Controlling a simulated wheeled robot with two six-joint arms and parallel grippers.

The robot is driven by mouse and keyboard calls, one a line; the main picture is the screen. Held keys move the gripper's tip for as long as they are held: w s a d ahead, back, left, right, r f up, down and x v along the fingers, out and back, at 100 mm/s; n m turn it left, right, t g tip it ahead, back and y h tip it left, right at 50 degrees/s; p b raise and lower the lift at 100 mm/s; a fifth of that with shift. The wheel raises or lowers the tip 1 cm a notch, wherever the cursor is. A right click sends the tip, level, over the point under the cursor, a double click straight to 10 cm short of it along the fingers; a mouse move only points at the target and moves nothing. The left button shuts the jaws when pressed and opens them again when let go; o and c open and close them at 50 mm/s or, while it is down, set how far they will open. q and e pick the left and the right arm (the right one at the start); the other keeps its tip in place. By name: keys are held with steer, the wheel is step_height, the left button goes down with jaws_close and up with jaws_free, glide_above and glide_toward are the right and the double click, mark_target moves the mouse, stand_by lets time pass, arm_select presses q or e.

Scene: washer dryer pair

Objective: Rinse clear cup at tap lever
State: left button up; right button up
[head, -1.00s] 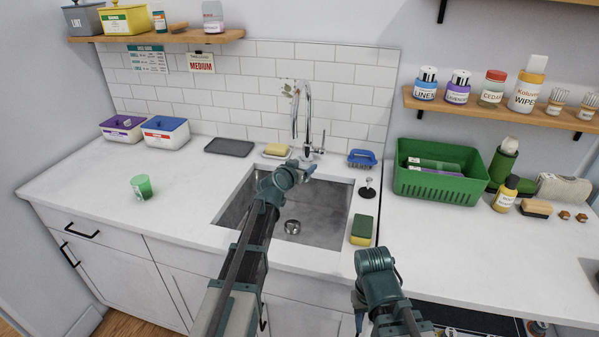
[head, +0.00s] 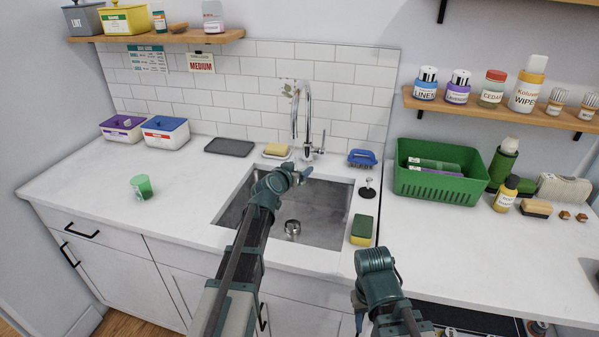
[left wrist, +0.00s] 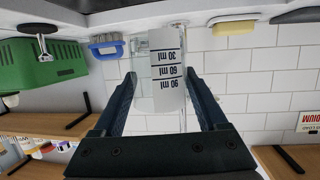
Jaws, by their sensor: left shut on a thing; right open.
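My left gripper (head: 297,174) is over the back part of the sink, just in front of the tap (head: 296,108). In the left wrist view its fingers (left wrist: 165,95) are shut on the clear cup (left wrist: 168,72), which has dark ml markings that read upside down there. The cup is hard to make out in the head view. The tap lever (head: 321,142) stands at the right of the tap base, apart from the gripper. My right gripper (head: 362,300) is low, in front of the counter edge; its fingers are barely visible.
The sink (head: 325,205) has a drain in its floor. A sponge (head: 362,230), a stopper (head: 367,188) and a blue brush (head: 362,158) line its right side. A green cup (head: 142,187) stands on the open left counter. A green basket (head: 437,187) is at right.

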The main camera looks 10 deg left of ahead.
arm_select(q)
steer(key=s, duration=0.6)
steer(key=shift+s+d, duration=0.25)
steer(key=shift+r, duration=0.1)
stand_by(1.4)
steer(key=s+r+p, duration=0.4)
steer(key=s, duration=0.1)
steer(key=shift+d, duration=0.15)
steer(key=shift+f, duration=0.1)
stand_by(0.3)
